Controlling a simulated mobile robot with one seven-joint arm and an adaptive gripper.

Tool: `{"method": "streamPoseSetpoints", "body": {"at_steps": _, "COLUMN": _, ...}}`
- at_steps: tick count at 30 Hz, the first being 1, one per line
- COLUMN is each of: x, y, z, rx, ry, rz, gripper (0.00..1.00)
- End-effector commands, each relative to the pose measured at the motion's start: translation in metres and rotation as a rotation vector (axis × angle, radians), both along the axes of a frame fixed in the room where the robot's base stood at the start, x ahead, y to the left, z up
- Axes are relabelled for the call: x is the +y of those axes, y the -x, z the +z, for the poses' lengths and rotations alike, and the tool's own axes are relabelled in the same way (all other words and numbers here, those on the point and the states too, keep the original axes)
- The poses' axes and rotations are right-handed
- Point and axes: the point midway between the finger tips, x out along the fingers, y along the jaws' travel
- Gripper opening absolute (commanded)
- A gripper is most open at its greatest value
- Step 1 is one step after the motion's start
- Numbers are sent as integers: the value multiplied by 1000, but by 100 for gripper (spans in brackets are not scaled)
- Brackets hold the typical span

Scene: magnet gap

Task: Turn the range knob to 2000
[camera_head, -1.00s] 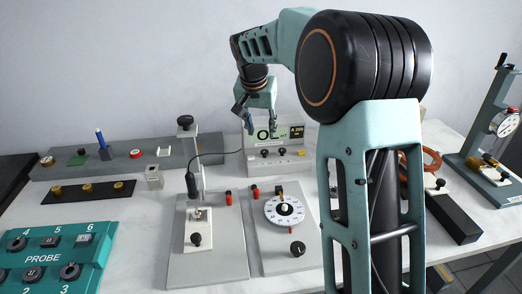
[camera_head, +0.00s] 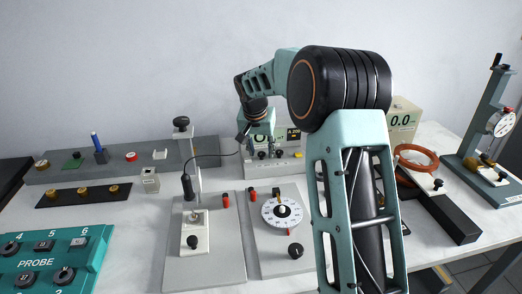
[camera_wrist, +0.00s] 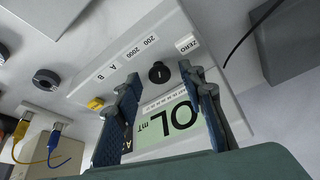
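The meter (camera_wrist: 222,30) is a pale box with a green screen (camera_wrist: 170,122) reading "OL mT". Its black range knob (camera_wrist: 159,72) has a pale pointer line and sits by the printed marks 200 and 2000. The picture is rotated, and I cannot tell surely which mark the pointer faces. My gripper (camera_wrist: 163,92) is open, its two dark blue fingers on either side of the knob in this view, with a visible gap to it. The head view shows my gripper (camera_head: 257,140) in front of the meter (camera_head: 293,168), partly covering its screen.
A yellow button (camera_wrist: 95,104) and a ZERO label (camera_wrist: 187,44) are on the meter. A white dial (camera_head: 283,211) on a grey board stands in front. A black cable (camera_head: 215,155) runs left from the meter. A 0.0 display (camera_head: 401,119) stands right, behind my arm.

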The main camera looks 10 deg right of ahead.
Motion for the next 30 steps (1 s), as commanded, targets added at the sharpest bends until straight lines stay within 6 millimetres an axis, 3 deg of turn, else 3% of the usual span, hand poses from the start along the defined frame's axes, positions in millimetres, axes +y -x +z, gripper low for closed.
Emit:
{"method": "streamPoseSetpoints", "body": {"at_steps": 2, "x": 0, "y": 0, "z": 0, "rx": 0, "ry": 0, "rz": 0, "gripper": 30}}
{"method": "streamPoseSetpoints", "body": {"at_steps": 10, "x": 0, "y": 0, "z": 0, "rx": 0, "ry": 0, "rz": 0, "gripper": 1}}
{"method": "streamPoseSetpoints", "body": {"at_steps": 20, "x": -1, "y": 1, "z": 1, "rx": 1, "ry": 1, "rz": 32, "gripper": 0}}
{"method": "streamPoseSetpoints", "body": {"at_steps": 30, "x": -4, "y": 1, "z": 4, "rx": 1, "ry": 0, "rz": 241, "gripper": 0}}
